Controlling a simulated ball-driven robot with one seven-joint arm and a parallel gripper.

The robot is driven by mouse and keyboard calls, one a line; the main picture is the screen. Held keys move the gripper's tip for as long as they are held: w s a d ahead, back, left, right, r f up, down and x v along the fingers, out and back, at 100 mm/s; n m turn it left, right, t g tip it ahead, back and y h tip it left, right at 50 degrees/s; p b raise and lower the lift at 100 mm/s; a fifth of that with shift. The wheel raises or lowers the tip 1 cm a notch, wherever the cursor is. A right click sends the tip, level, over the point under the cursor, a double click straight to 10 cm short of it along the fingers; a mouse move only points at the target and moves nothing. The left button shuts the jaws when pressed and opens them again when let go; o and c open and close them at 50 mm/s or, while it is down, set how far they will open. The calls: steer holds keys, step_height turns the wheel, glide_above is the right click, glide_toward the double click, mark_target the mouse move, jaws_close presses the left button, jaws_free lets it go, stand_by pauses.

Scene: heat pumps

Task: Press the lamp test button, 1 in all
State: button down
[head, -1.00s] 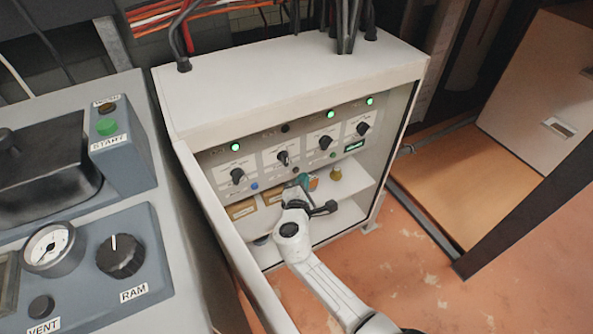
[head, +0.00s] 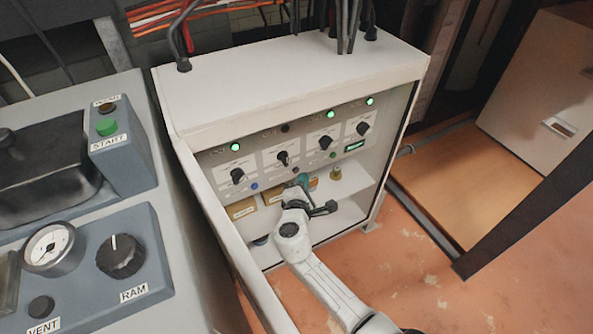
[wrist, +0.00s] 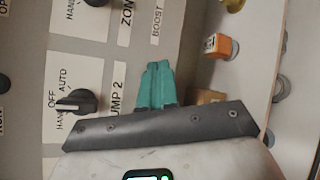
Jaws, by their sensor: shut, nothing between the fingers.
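The control cabinet (head: 290,75) stands open, with a sloping panel of lamps, black selector knobs and small buttons. A blue button (head: 254,186), a dark button (head: 296,170) and a green button (head: 333,154) sit low on the panel. Their labels are too small to read, so I cannot tell which is the lamp test button. My gripper (head: 303,181) is shut and empty, close below the dark button; contact cannot be told. In the wrist view its teal fingers (wrist: 156,86) are together before the panel, right of the PUMP 2 label and its knob (wrist: 78,103).
A shelf below the panel holds tan boxes (head: 240,208) and a brass-coloured part (head: 335,174). An orange-and-white item (wrist: 220,46) is right of the fingers. The open cabinet door (head: 235,255) is on the left, beside a grey console (head: 165,240). Cables enter the cabinet top.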

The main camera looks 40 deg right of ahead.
steer(key=shift+w+d+b, duration=0.1)
steer(key=shift+w+b, duration=0.25)
steer(key=shift+w, duration=0.05)
steer(key=shift+w, duration=0.3)
stand_by(0.7)
stand_by(0.4)
steer(key=shift+s, duration=0.7)
steer(key=shift+s, duration=0.1)
steer(key=shift+s+a+p, duration=0.15)
steer(key=shift+s+a, duration=0.05)
steer(key=shift+s, duration=0.6)
steer(key=shift+s+a+p, duration=0.2)
steer(key=shift+s, duration=0.6)
steer(key=shift+s+a+p, duration=0.15)
steer(key=shift+s+a, duration=0.05)
steer(key=shift+s, duration=0.6)
